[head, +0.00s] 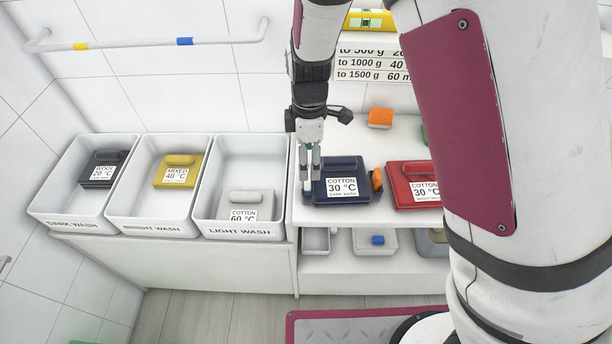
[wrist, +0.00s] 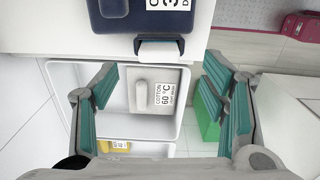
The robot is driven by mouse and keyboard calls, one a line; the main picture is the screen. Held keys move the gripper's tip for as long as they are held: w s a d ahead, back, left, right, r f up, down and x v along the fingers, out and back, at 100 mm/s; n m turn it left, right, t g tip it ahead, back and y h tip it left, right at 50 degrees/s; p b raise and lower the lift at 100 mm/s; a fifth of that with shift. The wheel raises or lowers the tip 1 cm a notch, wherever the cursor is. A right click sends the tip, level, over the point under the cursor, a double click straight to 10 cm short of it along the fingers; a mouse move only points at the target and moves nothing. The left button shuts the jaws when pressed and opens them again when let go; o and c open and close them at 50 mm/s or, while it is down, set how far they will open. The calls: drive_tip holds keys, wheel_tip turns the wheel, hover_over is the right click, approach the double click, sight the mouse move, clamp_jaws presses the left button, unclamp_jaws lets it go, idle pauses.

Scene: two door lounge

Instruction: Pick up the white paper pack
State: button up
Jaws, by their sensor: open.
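The only white pack I make out is a pale grey-white one (head: 246,202) labelled COTTON 60 °C. It lies in the bin marked LIGHT WASH (head: 278,170). In the wrist view the white pack (wrist: 143,88) shows between the fingers, but well beyond them. My gripper (head: 311,186) points down, open and empty, at the left end of the navy pack (head: 341,167) on the counter. I cannot tell whether it touches that pack. In the wrist view my gripper (wrist: 160,84) has its fingers wide apart, with the navy pack (wrist: 175,20) at the top.
Bins beside it hold a yellow pack (head: 179,176) and a black pack (head: 103,167). A red pack (head: 405,178) and an orange block (head: 380,117) stand on the counter (head: 300,208). Trays sit on the shelf below. A rail (head: 130,44) crosses the wall.

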sight(307, 184)
drive_tip(key=shift+a+f+p, duration=0.15)
drive_tip(key=shift+f+p, duration=0.35)
drive_tip(key=shift+f, duration=3.3)
drive_tip(key=c, duration=1)
